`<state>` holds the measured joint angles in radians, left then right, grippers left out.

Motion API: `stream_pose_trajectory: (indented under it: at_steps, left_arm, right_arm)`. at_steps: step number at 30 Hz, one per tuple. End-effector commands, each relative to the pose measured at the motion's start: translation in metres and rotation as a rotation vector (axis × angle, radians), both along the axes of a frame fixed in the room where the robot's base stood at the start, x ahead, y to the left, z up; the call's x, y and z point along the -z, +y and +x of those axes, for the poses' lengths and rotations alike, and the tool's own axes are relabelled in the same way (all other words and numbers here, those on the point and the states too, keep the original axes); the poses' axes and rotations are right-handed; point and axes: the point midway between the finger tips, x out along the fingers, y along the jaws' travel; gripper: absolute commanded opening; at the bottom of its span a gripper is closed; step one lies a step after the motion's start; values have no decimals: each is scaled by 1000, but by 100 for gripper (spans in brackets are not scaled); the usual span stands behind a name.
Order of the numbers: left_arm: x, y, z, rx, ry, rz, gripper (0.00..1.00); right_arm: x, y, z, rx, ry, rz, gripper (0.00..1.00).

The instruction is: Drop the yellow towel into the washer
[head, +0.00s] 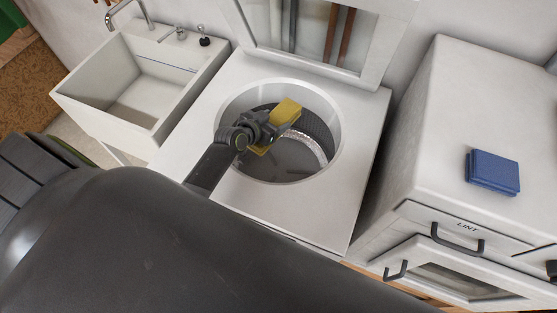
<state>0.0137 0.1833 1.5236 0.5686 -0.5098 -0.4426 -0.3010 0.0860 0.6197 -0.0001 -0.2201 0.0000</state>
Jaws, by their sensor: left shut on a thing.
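The yellow towel (285,111) is a folded block held over the round opening of the white top-loading washer (345,185). My left gripper (268,127) is shut on the towel, above the dark drum (290,155). Part of the towel is hidden behind the gripper. The washer's lid (320,45) stands open at the back. At the right edge, a small dark part (551,269) by the dryer front may belong to my right arm; its fingers cannot be made out.
A white sink (140,85) with a tap stands left of the washer. A white dryer (440,125) stands on the right, with a folded blue towel (493,172) on top and handles on its front. The washer's raised lid bounds the space behind the opening.

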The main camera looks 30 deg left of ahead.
Motion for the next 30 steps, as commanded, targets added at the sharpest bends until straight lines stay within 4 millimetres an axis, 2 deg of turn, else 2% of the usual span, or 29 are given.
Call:
stream_pose_trajectory:
  at_steps: [11,18,28,29,30]
  left_arm:
    - [34,0,0,-2,-3,-2,27]
    - [56,0,1,-2,-4,-2,27]
    - [58,0,1,-2,-4,-2,27]
    - [58,0,1,-2,-4,-2,65]
    - [58,0,1,-2,-4,-2,70]
  right_arm:
    - [32,10,2,3,-3,12,36]
    - [53,10,2,3,-3,12,36]
    - [54,5,2,1,-3,6,36]
    - [54,4,2,1,-3,5,36]
    - [54,4,2,1,-3,5,36]
